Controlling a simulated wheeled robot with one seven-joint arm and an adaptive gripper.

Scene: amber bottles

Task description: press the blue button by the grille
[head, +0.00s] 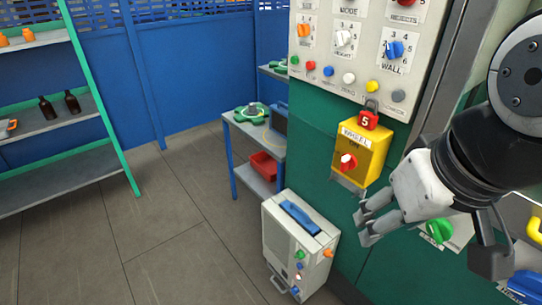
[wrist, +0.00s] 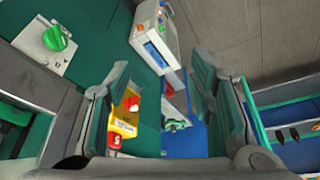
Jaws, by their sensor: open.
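Blue buttons show in two places in the head view. One blue button (head: 328,71) is in the row along the lower part of the grey control panel (head: 316,42). Small blue buttons, one low on its front (head: 295,291), are on the white portable unit (head: 283,232) on the floor. My gripper (head: 366,225) is open and empty, right of the white unit and below the yellow switch box (head: 376,150), apart from both. In the wrist view, the white unit (wrist: 150,22) shows beyond my open gripper (wrist: 160,80).
The yellow box carries a red padlock (head: 368,119). A green knob (head: 437,231) sits near my gripper. A blue-legged bench (head: 252,133) stands behind the white unit. Shelves (head: 62,123) with bottles are at left. The floor (head: 175,235) between is clear.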

